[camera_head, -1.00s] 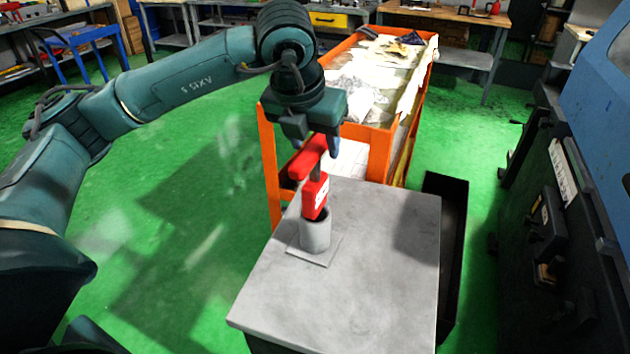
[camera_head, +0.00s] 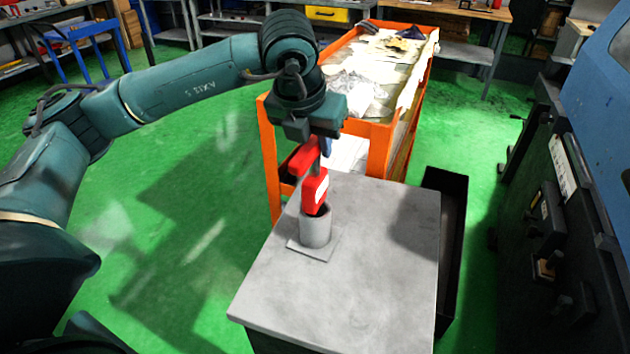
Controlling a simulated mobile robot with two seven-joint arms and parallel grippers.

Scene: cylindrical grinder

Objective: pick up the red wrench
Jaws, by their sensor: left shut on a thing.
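The red wrench (camera_head: 315,190) stands upright with its lower end in a grey cylindrical holder (camera_head: 316,232) on a square plate. The left gripper is shut on the upper part of the wrench. The gripper body partly hides the grip. My right gripper is not in view.
The holder sits near the back left of a grey-topped table (camera_head: 370,275), otherwise bare. An orange cart (camera_head: 378,150) with papers stands behind it. A black open bin (camera_head: 445,240) and the dark machine (camera_head: 545,210) are on the right.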

